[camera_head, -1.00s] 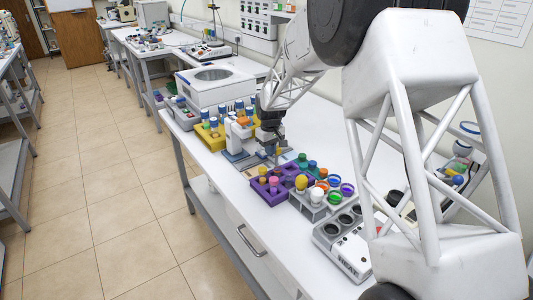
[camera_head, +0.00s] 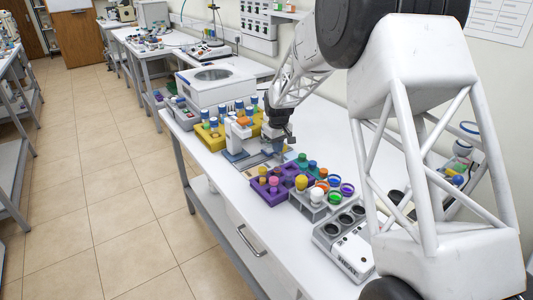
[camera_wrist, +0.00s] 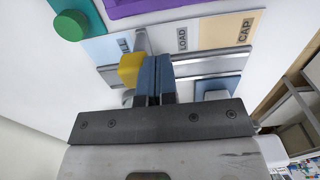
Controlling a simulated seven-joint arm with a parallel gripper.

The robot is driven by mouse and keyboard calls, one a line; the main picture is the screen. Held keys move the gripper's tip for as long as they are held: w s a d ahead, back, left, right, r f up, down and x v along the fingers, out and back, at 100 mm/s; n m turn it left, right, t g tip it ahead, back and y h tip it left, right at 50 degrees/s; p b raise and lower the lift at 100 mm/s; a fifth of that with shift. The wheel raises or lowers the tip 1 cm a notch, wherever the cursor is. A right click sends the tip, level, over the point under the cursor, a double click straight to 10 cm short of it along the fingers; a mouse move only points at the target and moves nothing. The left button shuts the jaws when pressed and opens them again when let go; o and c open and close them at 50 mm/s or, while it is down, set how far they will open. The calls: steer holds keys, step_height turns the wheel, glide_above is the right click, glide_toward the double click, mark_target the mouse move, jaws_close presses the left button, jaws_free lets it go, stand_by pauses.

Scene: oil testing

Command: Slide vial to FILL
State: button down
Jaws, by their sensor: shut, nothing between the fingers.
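My gripper (camera_wrist: 155,80) is shut and empty, its two blue fingers pressed together. A yellow-topped vial (camera_wrist: 132,68) stands just left of the fingers in the wrist view, close beside or touching them; its lower part is mostly hidden. It is by the metal rail (camera_wrist: 208,65), near the partly covered FILL label (camera_wrist: 122,45). The LOAD label (camera_wrist: 182,38) and the CAP label (camera_wrist: 243,30) are farther right. In the head view my gripper (camera_head: 279,148) is over the station behind the purple rack; the vial cannot be made out there.
The purple rack (camera_head: 262,196) holds several capped vials, with a grey rack (camera_head: 306,203) beside it. A yellow rack (camera_head: 211,140) and white devices (camera_head: 236,138) stand on the far side.

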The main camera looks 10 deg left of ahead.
steer(key=shift+w+d, duration=1.05)
steer(key=shift+w, duration=0.1)
steer(key=shift+w+d, duration=0.95)
steer(key=shift+d, duration=0.1)
steer(key=shift+s+a, duration=0.25)
steer(key=shift+a, duration=0.05)
stand_by(0.4)
steer(key=shift+r, duration=0.1)
step_height(320, 180, up, 7)
steer(key=shift+r, duration=0.15)
stand_by(1.3)
steer(key=shift+r, duration=0.1)
